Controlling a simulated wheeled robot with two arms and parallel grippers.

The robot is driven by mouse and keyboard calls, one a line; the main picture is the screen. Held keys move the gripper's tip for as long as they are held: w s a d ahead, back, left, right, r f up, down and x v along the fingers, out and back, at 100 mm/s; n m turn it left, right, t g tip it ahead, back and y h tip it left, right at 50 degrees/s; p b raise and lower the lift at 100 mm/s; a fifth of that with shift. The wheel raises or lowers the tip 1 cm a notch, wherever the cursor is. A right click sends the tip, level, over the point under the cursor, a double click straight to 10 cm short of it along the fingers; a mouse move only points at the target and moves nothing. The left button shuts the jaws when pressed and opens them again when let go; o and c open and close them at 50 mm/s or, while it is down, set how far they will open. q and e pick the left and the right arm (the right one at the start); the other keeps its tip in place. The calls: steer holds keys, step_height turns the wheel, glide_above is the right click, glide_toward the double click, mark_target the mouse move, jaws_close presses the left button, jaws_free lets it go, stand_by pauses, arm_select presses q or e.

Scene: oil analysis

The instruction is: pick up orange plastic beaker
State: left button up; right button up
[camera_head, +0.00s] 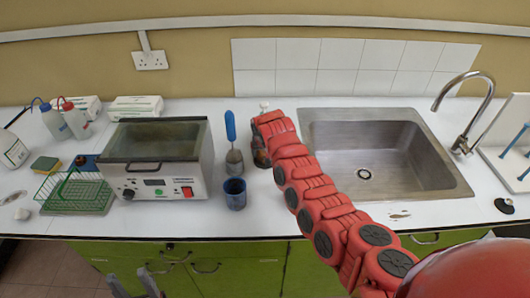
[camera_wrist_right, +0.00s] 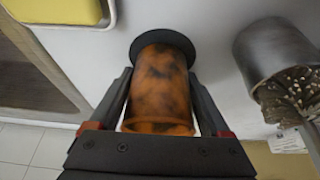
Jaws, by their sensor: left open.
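The orange plastic beaker (camera_wrist_right: 160,85), mottled with dark patches, stands out in the right wrist view, with a dark round band at its far end. My right gripper (camera_wrist_right: 160,80) has one finger on each side of it, and the fingertips appear to press against its walls. In the head view the beaker (camera_head: 261,155) is mostly hidden by my red right arm and looks dark there, on the counter left of the sink. My left gripper (camera_head: 133,283) is open and empty at the bottom left, low in front of the green cabinets.
A metal cup with a blue-handled tool (camera_head: 234,160) stands close left of the beaker; the metal cup (camera_wrist_right: 275,50) also shows in the right wrist view. A dark blue cup (camera_head: 235,193) stands in front. A heating bath (camera_head: 160,178) is left; the sink (camera_head: 325,120) is right.

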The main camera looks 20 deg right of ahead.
steer(key=shift+f, duration=0.15)
steer(key=c, duration=0.6)
steer(key=shift+s, duration=0.15)
